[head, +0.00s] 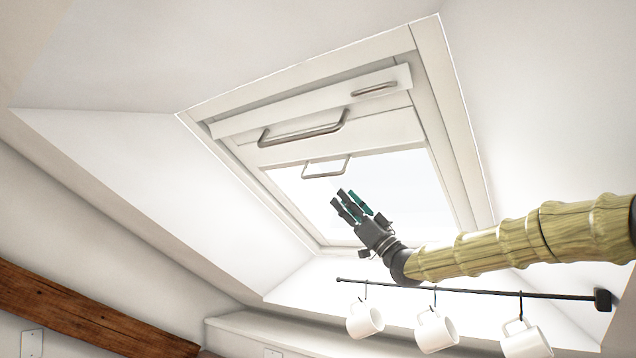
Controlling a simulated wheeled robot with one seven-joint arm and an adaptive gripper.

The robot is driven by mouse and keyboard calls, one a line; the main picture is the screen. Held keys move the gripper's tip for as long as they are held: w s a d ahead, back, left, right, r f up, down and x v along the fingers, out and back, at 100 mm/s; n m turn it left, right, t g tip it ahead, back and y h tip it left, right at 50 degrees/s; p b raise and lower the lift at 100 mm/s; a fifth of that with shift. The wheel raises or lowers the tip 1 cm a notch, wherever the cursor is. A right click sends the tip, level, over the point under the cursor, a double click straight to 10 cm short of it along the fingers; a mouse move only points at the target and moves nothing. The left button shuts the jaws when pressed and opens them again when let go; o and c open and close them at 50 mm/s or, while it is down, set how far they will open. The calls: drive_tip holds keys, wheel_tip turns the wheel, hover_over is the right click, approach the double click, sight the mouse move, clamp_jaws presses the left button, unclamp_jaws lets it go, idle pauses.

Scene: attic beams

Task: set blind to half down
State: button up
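The roof window (456,130) sits in the sloping ceiling in the head view. Its blind (385,130) looks like the pale panel across the upper part of the opening, with bright glass (405,185) bare below it. A thin metal pull handle (327,174) hangs at the panel's lower edge. My gripper (352,200) shows in front of the glass, below and right of this handle in the picture, apart from it. Its dark fingers with teal pads are spread, with nothing seen between them.
A larger bar handle (303,135) and a small handle (374,89) sit higher on the window. White mugs (364,320) hang from a dark rail (460,291) below my arm. A wooden beam (90,318) runs at lower left. The space left of my gripper looks clear.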

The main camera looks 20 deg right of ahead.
sight(320, 176)
drive_tip(key=p+x, duration=0.4)
drive_tip(key=x, duration=0.7)
drive_tip(key=shift+a+p, duration=0.25)
drive_tip(key=shift+p, duration=0.15)
